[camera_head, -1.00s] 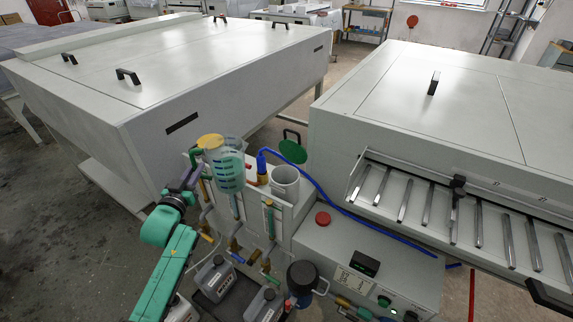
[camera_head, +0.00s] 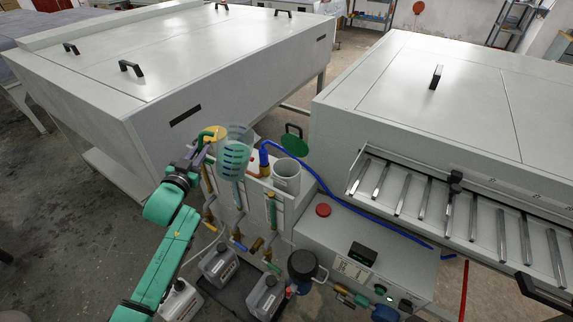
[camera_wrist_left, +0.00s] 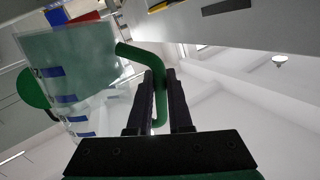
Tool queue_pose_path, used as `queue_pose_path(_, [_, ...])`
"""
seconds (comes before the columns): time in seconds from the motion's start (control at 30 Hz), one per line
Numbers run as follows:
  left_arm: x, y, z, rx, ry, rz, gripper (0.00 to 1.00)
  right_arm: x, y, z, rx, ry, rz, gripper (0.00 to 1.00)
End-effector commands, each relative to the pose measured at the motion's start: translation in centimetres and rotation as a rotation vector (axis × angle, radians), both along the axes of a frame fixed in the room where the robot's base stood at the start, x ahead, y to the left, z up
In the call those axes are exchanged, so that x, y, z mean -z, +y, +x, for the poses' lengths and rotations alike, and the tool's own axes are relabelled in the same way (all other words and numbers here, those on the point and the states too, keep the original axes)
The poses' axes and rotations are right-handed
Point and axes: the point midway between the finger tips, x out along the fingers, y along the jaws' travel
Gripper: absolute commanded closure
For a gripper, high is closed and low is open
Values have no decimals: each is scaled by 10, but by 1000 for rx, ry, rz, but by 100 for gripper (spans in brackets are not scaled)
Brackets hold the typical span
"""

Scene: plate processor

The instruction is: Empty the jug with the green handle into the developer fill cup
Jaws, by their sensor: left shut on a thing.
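The jug (camera_head: 236,152) is clear with blue marks and looks about upright. My left gripper (camera_head: 208,142) is at its left side. In the left wrist view the fingers (camera_wrist_left: 163,85) are closed around the green handle (camera_wrist_left: 130,52), and the jug body (camera_wrist_left: 85,70) is to the left. A white open cup (camera_head: 286,178), likely the developer fill cup, stands right of the jug on the tank unit, its mouth uncovered. A round green lid (camera_head: 294,145) is raised behind it. The jug is apart from this cup. My right gripper is not seen.
A blue hose (camera_head: 268,158) rises between the jug and cup. A yellow lid (camera_head: 214,132) shows close to the left gripper. Pipes and valves (camera_head: 238,240) are below, with grey canisters (camera_head: 219,265) on the floor. The large processor housing (camera_head: 400,100) stands to the right.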

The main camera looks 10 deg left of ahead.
Motion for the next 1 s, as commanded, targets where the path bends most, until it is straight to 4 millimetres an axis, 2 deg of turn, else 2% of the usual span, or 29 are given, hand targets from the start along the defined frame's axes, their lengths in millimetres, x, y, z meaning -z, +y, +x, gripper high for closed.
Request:
queue_pose_path(0.1, [-12,-5,2,2,9,73,100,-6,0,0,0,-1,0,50])
queue_pose_path(0.4, [-28,-23,6,2,55,263,100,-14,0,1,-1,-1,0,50])
queue_pose_path(1.0, [-47,-46,12,0,113,499,100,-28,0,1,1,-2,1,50])
